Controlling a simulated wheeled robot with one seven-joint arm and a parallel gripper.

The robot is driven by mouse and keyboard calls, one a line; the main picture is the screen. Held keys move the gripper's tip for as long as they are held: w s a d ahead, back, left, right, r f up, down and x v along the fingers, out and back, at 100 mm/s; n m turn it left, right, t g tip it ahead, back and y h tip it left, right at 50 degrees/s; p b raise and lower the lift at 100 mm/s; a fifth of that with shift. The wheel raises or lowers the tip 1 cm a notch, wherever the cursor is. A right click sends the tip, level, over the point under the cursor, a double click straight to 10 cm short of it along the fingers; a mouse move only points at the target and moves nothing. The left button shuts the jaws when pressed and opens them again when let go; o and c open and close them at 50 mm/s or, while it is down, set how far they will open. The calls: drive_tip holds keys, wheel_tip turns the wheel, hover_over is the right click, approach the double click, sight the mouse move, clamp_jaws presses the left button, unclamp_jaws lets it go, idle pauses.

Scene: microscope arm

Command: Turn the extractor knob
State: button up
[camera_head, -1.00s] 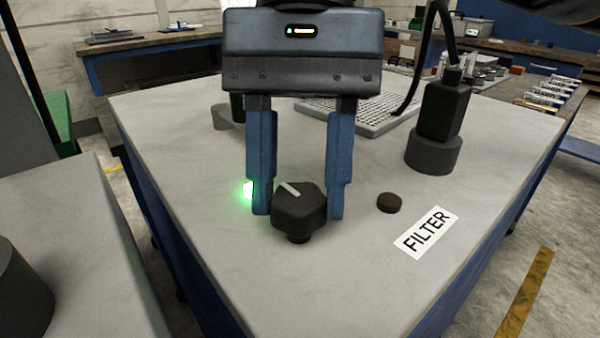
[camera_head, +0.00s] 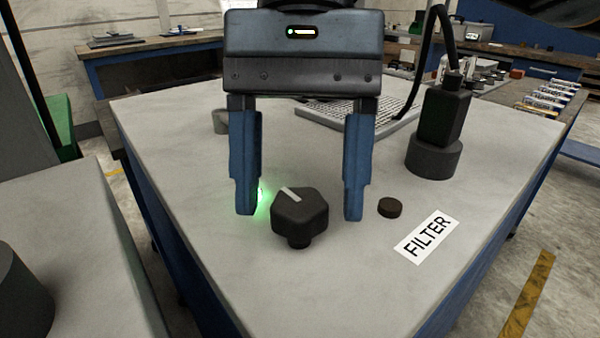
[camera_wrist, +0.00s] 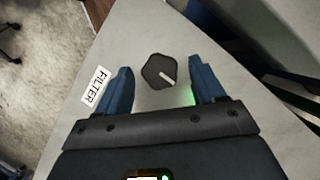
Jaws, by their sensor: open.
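The black extractor knob (camera_head: 300,212) stands on the grey table top, with a pale line on its top that points to the upper left in the head view. It also shows in the wrist view (camera_wrist: 159,71), between the fingers. My gripper (camera_head: 299,212) is open, with one blue finger on each side of the knob and a clear gap on both sides. A green light (camera_head: 262,197) glows by the left finger, partly hidden behind it.
The table's near left area is clear.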

drive_tip(key=p+v, duration=0.1)
drive_tip(key=v, duration=0.6)
drive_tip(key=shift+r, duration=0.25)
